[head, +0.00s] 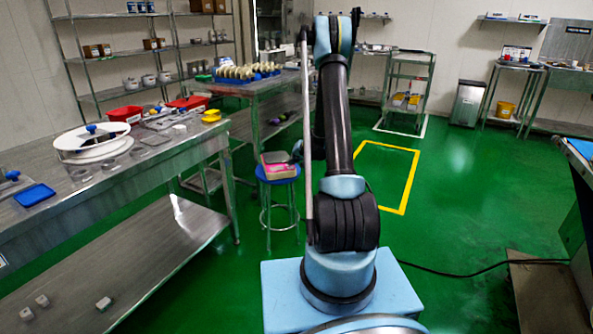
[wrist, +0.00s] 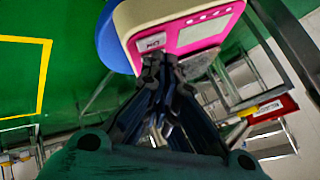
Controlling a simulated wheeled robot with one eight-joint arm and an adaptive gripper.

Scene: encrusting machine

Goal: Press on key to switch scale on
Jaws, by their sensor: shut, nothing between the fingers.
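The scale (head: 278,160) is a pink and beige box on a round blue stool (head: 278,176) in the head view. In the wrist view its pink front panel (wrist: 178,38) faces me, turned over in the picture, with a pale display (wrist: 202,33). A small pale key (wrist: 152,43) with dark lettering, seemingly ON, is at the panel's left end. My gripper (wrist: 160,60) is shut and empty, its tips right at the panel's edge just below the key in the picture. I cannot tell whether they touch it. In the head view the arm hides most of the gripper.
A long steel table (head: 150,180) with a white round device (head: 92,142) stands at left. A second table behind the stool holds a blue tray (head: 240,76) of round items. Green floor is open to the right, with a black cable (head: 470,274) across it.

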